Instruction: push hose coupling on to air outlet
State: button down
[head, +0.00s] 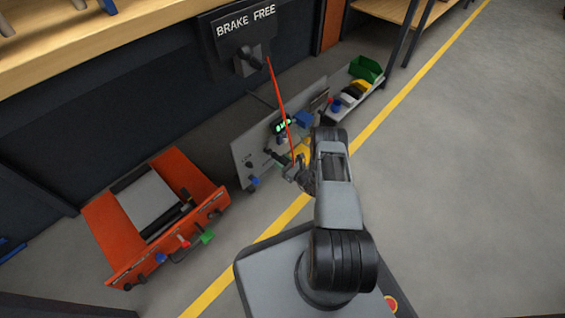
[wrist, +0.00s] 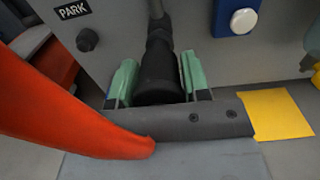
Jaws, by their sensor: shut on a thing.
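My gripper (head: 300,173) is at the front of the grey upright panel (head: 243,160). In the wrist view its green-padded fingers (wrist: 157,88) are shut on the black hose coupling (wrist: 160,75), one pad on each side. The coupling's narrower far end points at the panel, in line with a dark stub (wrist: 158,28) that looks like the air outlet. I cannot tell whether the two are joined or only touching. The orange-red hose (head: 278,95) runs from the BRAKE FREE box down to my gripper; it fills the left of the wrist view (wrist: 60,115).
The panel carries a PARK label (wrist: 73,10), a black knob (wrist: 87,40) and a blue block with a white button (wrist: 241,20). A yellow patch (wrist: 280,115) lies at right. An orange cart (head: 120,245) stands left, a low shelf with bins (head: 345,105) behind. The right floor is free.

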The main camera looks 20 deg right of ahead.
jog(key=shift+w+a, duration=0.3)
jog(key=shift+w, duration=0.35)
jog(key=c, duration=0.5)
grip_release()
